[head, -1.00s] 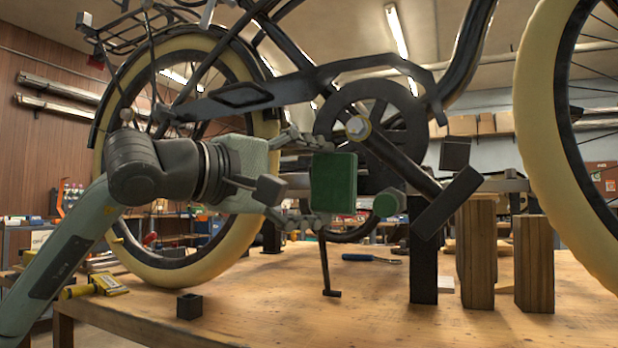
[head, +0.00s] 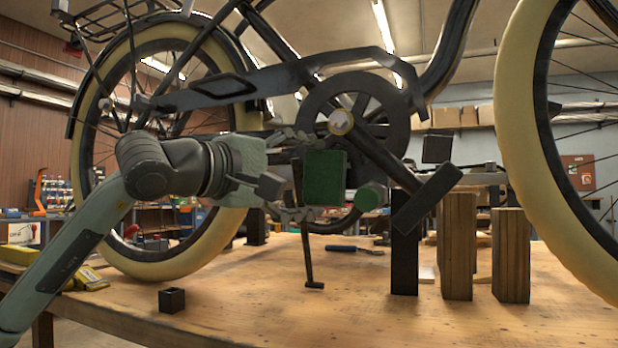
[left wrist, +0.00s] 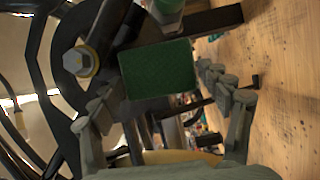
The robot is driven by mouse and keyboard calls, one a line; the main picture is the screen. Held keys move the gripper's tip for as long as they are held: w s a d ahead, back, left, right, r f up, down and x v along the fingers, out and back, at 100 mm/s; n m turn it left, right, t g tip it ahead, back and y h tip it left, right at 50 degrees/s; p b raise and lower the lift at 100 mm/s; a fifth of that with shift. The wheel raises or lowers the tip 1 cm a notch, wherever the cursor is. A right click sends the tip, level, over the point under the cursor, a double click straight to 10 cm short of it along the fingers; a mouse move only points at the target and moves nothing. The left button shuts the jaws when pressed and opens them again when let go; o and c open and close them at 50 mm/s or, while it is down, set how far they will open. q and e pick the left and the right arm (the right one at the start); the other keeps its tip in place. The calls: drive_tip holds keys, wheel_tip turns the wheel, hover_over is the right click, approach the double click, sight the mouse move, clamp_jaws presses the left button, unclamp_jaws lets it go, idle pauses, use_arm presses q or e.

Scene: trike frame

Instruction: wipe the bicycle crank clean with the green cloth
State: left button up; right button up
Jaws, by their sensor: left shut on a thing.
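The bicycle crank (head: 385,162) runs from the hub beside the chainring down to a black pedal (head: 428,197); it also shows in the left wrist view (left wrist: 106,28). My left gripper (head: 300,178) is shut on the green cloth (head: 323,178), a flat dark-green block shape held just left of and below the crank. In the left wrist view the cloth (left wrist: 157,70) sits between the fingertips, close to the crank. I cannot tell whether it touches. A green-ended cylinder (head: 370,196) is just right of the cloth. My right gripper is not in view.
Wooden blocks (head: 458,246) and a dark post (head: 404,242) stand on the wooden bench (head: 330,315). A blue-handled tool (head: 345,248) lies behind, and a small black box (head: 172,300) is at front left. The cream-tyred wheel (head: 520,120) rises at right.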

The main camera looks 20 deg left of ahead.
use_arm(q)
drive_tip(key=shift+w, duration=1)
drive_tip(key=shift+r+p, duration=0.1)
drive_tip(key=shift+p, duration=0.2)
drive_tip(key=shift+a+r+p, duration=1.45)
drive_tip(key=shift+a+r, duration=0.85)
drive_tip(key=shift+a, duration=0.15)
drive_tip(key=shift+d+f+b, duration=1.65)
drive_tip(key=shift+d+f, duration=0.8)
drive_tip(key=shift+d, duration=0.05)
drive_tip(key=shift+s, duration=0.1)
drive_tip(key=shift+s+a+b, duration=0.15)
drive_tip(key=shift+s+b, duration=0.65)
drive_tip(key=shift+s, duration=2.15)
